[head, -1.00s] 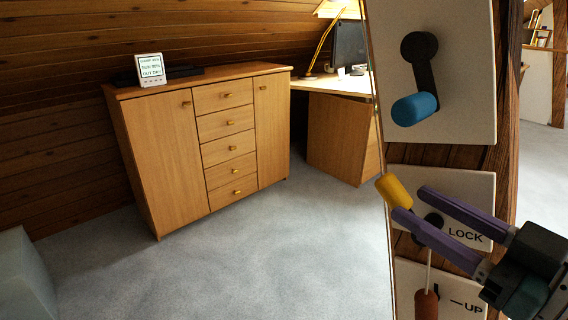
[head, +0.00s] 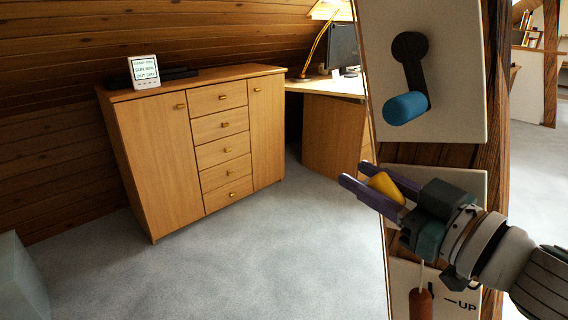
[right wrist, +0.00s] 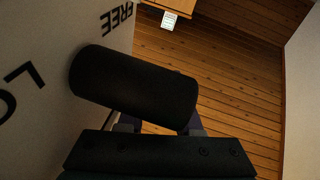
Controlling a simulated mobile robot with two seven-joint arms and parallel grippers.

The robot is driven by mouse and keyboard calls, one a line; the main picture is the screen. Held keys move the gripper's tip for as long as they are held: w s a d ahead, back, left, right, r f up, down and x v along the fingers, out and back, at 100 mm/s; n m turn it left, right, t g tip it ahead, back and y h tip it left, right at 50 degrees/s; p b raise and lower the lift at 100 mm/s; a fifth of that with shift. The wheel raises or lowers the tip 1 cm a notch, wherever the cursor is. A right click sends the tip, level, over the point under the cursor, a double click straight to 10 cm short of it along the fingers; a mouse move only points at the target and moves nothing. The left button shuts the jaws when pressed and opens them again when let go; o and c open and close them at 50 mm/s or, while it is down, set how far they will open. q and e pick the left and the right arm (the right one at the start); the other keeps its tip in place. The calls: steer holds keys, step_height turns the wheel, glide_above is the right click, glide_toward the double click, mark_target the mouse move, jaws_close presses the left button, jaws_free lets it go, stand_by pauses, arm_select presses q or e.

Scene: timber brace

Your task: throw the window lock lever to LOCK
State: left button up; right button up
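The lock lever has a yellow handle (head: 385,187), in the head view at the left edge of the middle white plate (head: 473,187). My right gripper (head: 354,172) reaches in from the right. Its two purple fingers stand apart on either side of the yellow handle and reach past it. Whether they touch it I cannot tell. The gripper covers the LOCK mark and the lever's pivot in the head view. In the right wrist view a dark cylinder (right wrist: 135,85) crosses in front of the fingers and hides their tips. The FREE mark (right wrist: 116,17) shows above it. My left gripper is out of view.
Above is a white plate with a blue-handled black lever (head: 406,108). Below, a red-brown pull (head: 420,303) hangs by a plate marked UP. A wooden cabinet (head: 200,140) and a desk stand behind, with open grey floor before them.

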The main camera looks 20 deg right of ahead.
jaws_close()
stand_by(1.1)
